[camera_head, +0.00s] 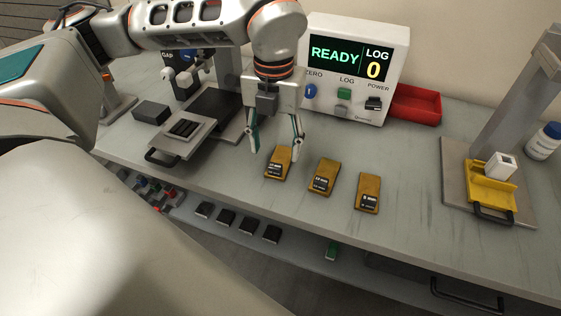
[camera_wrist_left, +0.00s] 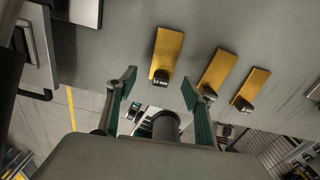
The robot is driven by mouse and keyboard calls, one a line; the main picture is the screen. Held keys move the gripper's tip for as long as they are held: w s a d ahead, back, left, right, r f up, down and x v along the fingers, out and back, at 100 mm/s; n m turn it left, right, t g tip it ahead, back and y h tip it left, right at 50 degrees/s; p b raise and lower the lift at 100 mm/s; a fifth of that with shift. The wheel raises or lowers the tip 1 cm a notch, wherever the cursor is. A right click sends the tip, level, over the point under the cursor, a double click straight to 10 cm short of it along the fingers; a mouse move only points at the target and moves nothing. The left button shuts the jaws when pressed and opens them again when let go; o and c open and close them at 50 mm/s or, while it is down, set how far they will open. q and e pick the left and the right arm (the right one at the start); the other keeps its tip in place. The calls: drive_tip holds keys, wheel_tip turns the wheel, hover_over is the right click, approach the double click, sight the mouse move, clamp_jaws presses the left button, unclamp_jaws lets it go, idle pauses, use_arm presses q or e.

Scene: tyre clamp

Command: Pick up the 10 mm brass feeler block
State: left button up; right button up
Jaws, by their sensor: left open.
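Three brass blocks with dark label ends lie apart in a row on the grey bench: a left one (camera_head: 279,160), a middle one (camera_head: 325,174) and a right one (camera_head: 369,189). Their labels are too small to tell surely which is the 10 mm block. My left gripper (camera_head: 275,151) points down with fingers apart, over or just behind the left block. In the left wrist view, the left block (camera_wrist_left: 168,52) shows beyond the open fingers (camera_wrist_left: 159,82), with nothing between them. Whether a finger touches it cannot be told. My right gripper is out of view.
A READY display box (camera_head: 350,70) and a red bin (camera_head: 415,105) stand behind the blocks. A clamp stand with a tray (camera_head: 185,133) is left; a stand with a yellow cradle (camera_head: 490,192) is right. The bench between the right block and that stand is clear.

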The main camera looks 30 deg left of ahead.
sight(278, 158)
use_arm(q)
drive_tip(key=f, duration=0.3)
drive_tip(key=shift+w+d+f, duration=0.15)
drive_tip(key=shift+w+f, duration=0.15)
drive_tip(key=shift+f, duration=0.65)
drive_tip(key=c, duration=1.3)
drive_tip(key=shift+o, duration=0.2)
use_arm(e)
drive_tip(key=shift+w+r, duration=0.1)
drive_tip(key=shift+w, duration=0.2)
